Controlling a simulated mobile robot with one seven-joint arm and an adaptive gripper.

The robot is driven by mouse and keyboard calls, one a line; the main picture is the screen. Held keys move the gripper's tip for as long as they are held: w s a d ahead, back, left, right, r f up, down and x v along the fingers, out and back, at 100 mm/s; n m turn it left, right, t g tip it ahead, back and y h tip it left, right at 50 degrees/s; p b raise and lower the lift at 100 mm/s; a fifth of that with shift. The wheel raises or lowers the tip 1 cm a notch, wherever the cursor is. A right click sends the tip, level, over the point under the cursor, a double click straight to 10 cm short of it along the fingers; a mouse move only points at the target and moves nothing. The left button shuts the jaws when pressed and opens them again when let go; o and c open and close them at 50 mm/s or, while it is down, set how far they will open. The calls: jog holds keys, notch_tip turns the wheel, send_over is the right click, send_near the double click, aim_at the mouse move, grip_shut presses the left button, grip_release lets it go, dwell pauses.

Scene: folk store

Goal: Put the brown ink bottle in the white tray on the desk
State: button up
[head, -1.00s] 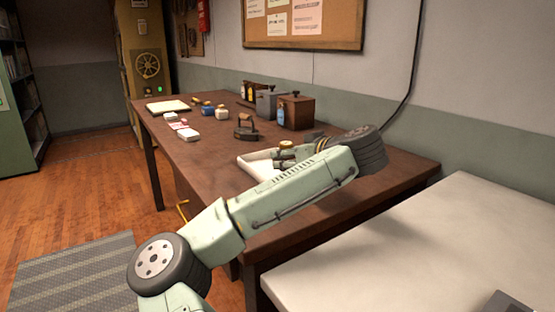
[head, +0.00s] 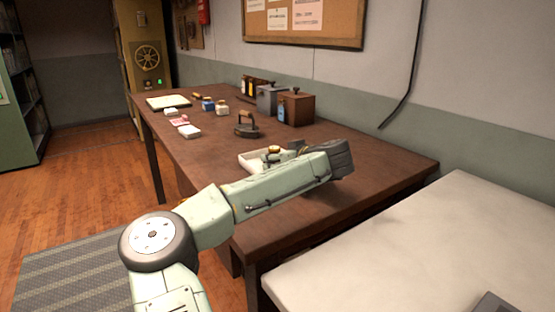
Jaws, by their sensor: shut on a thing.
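The white tray (head: 250,158) lies on the brown desk, partly hidden behind my arm. My gripper (head: 279,156) is at the tray, low and mostly hidden by my forearm. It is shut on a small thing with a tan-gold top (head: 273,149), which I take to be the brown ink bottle. The bottle's body is mostly hidden, and I cannot tell whether it touches the tray floor.
A dark iron (head: 246,125) stands behind the tray. Farther back are a blue ink bottle (head: 208,105), a pale bottle (head: 222,108), white boxes (head: 189,131), and a brown box (head: 296,108). The desk's right end is clear. A pale table (head: 400,250) stands in front.

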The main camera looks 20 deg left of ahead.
jog(key=shift+f, duration=0.2)
jog(key=o, duration=1.3)
jog(key=shift+r, duration=0.1)
jog(key=shift+r, duration=0.15)
jog(key=shift+s+d, duration=0.1)
jog(key=shift+d, duration=0.1)
jog(key=b+v, duration=0.3)
jog(key=v, duration=0.8)
jog(key=shift+s+d+r, duration=0.2)
